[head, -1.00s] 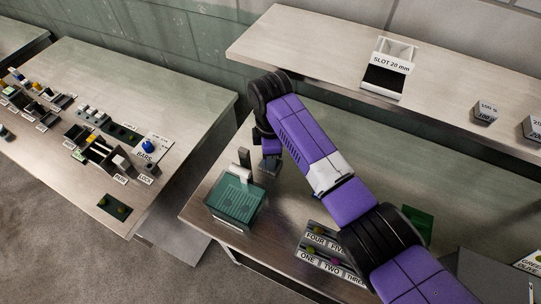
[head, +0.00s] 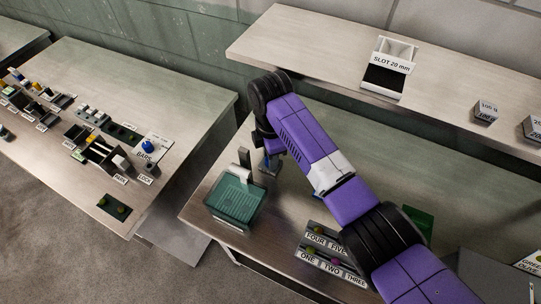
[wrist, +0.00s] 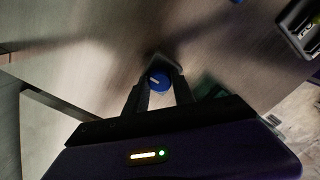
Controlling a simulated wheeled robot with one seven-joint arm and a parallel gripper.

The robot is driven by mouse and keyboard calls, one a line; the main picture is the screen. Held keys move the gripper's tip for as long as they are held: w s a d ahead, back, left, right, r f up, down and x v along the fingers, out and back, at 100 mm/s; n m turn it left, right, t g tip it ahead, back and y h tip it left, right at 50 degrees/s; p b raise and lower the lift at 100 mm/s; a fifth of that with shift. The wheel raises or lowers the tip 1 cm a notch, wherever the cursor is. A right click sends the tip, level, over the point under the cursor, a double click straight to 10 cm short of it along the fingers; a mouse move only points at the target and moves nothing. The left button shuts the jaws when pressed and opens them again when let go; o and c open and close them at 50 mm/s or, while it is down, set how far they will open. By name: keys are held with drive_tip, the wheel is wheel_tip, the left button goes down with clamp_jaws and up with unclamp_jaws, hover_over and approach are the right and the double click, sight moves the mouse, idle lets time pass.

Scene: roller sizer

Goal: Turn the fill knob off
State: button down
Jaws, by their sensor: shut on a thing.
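A round blue knob (wrist: 159,80) with a pale mark on its top sits between my fingertips in the wrist view. It appears to be the fill knob, but I can read no label on it. My gripper (wrist: 158,90) is shut on it, one finger on each side. In the head view, my gripper (head: 268,168) points down at the middle table, just right of a green tray-like box (head: 236,200). There my wrist and fingers mostly hide the knob.
A grey post (head: 244,158) and white roller stand at the green box, close to my gripper. A labelled rack (head: 325,252) is at the front under my arm. A raised shelf (head: 310,50) runs behind. Bare tabletop (head: 340,130) lies behind my arm.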

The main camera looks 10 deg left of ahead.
drive_tip(key=c, duration=1.1)
unclamp_jaws()
drive_tip(key=shift+o, duration=0.2)
wheel_tip(320, 180, up, 7)
drive_tip(key=shift+r+b, duration=0.1)
drive_tip(key=shift+b, duration=0.65)
drive_tip(key=shift+r, duration=0.35)
